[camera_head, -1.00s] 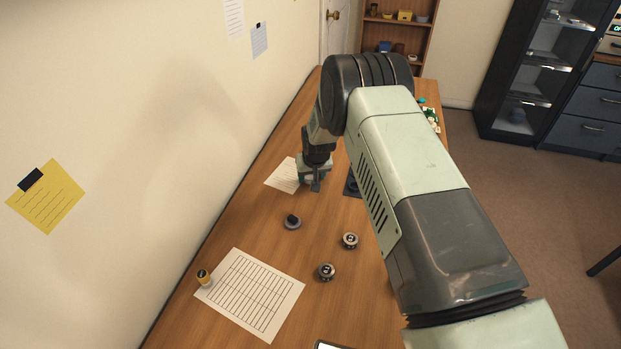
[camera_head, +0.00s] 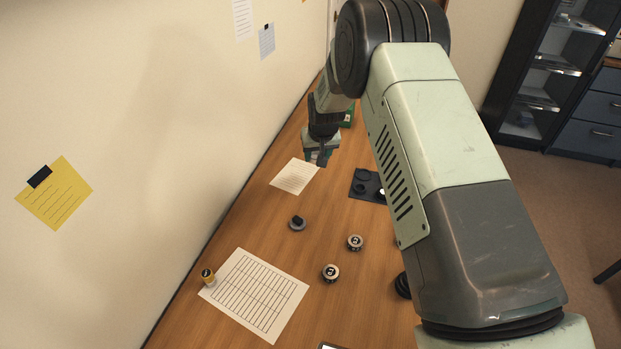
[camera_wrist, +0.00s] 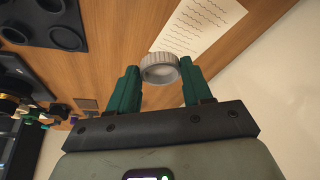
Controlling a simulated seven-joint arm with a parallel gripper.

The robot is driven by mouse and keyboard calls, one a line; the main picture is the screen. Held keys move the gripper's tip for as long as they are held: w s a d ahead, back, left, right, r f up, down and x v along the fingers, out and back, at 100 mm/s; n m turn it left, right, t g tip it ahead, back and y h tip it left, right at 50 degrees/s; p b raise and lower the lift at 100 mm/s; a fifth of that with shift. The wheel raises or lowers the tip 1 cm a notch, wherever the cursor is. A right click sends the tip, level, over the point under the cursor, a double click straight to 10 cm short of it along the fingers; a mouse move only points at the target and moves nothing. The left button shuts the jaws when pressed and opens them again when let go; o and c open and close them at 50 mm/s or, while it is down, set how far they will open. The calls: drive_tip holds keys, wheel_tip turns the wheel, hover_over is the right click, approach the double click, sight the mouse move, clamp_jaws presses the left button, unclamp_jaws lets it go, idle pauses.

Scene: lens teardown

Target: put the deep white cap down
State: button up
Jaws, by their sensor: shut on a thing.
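The deep white cap (camera_wrist: 160,68) is a ribbed, pale grey-white ring-like cap between the green fingertips in the wrist view. My gripper (camera_wrist: 158,82) is shut on it. In the head view my gripper (camera_head: 318,160) is over the far part of the wooden table, by the far right corner of a small printed sheet (camera_head: 293,177). I cannot make out the cap in the head view. How high it is above the table is hard to tell.
A dark tray with round wells (camera_head: 362,178) lies right of the sheet. Nearer are a grey disc with a black knob (camera_head: 297,223), two round parts (camera_head: 355,242) (camera_head: 331,272), a yellow jar (camera_head: 208,276) and a gridded sheet (camera_head: 255,295). The wall borders the table's left side.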

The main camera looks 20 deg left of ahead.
drive_tip(key=shift+r, duration=0.45)
drive_tip(key=shift+s+a+r, duration=0.1)
drive_tip(key=shift+s+a, duration=0.05)
drive_tip(key=s+a, duration=0.6)
drive_tip(key=s, duration=0.5)
hover_over(270, 292)
drive_tip(key=f, duration=0.1)
drive_tip(key=s+f, duration=0.1)
drive_tip(key=f, duration=0.1)
drive_tip(key=d+f, duration=0.1)
drive_tip(key=f, duration=0.1)
drive_tip(key=shift+s, duration=0.25)
drive_tip(key=shift+a+f, duration=0.15)
drive_tip(key=shift+f, duration=2.2)
